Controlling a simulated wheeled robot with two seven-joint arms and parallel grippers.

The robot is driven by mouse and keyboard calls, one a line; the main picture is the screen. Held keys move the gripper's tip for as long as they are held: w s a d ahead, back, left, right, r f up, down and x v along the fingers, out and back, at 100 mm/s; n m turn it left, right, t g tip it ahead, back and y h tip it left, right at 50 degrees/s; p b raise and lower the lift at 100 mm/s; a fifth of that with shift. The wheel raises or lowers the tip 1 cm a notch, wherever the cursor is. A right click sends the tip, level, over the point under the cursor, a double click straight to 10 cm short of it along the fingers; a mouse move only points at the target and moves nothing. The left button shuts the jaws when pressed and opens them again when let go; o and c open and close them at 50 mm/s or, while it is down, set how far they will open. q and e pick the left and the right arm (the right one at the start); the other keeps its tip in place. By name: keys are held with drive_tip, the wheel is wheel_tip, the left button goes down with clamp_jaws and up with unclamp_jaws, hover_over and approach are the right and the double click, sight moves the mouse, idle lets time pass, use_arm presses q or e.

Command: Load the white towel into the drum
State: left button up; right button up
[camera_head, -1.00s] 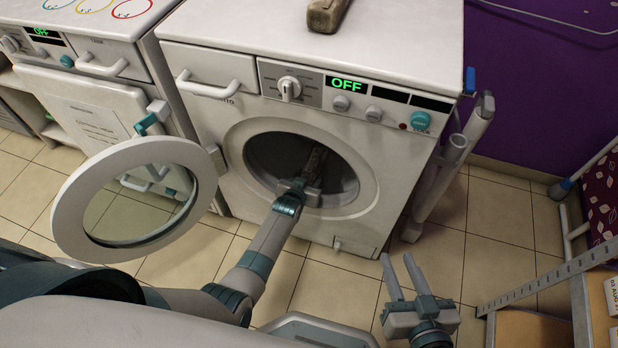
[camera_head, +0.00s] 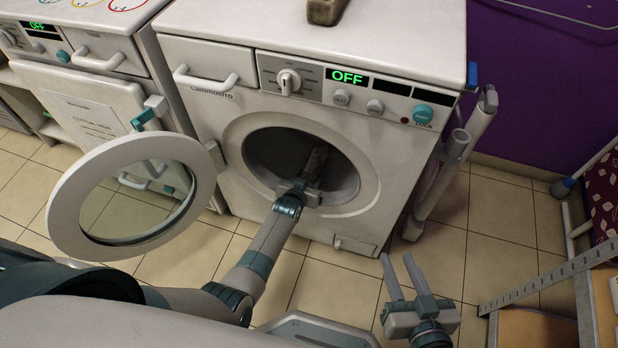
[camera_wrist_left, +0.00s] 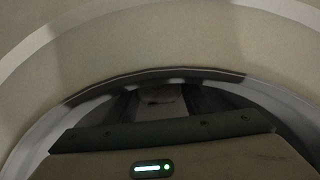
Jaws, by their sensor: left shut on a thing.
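The washing machine (camera_head: 400,175) stands in front of me with its round door (camera_head: 62,205) swung open to the left. The drum (camera_head: 345,178) is dark inside. My left gripper (camera_head: 316,160) reaches through the opening, with its fingers inside the drum. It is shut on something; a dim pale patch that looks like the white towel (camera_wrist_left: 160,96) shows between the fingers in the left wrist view. Its outline is too dark to make out, and no other towel is in sight. My right gripper (camera_head: 395,278) is open and empty, low in front of the machine's right side.
A second machine (camera_head: 95,100) stands to the left. A brown block (camera_head: 325,10) lies on the washer's top. Pale tubes (camera_head: 455,150) lean at the washer's right side. A metal-edged stand (camera_head: 545,285) is at lower right. Tiled floor (camera_head: 495,230) is clear between.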

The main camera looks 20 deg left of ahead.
use_arm(q)
drive_tip(key=shift+f, duration=0.3)
drive_tip(key=o, duration=1.4)
drive_tip(key=shift+s, duration=0.1)
drive_tip(key=shift+p+v, duration=2.3)
drive_tip(key=shift+v, duration=0.1)
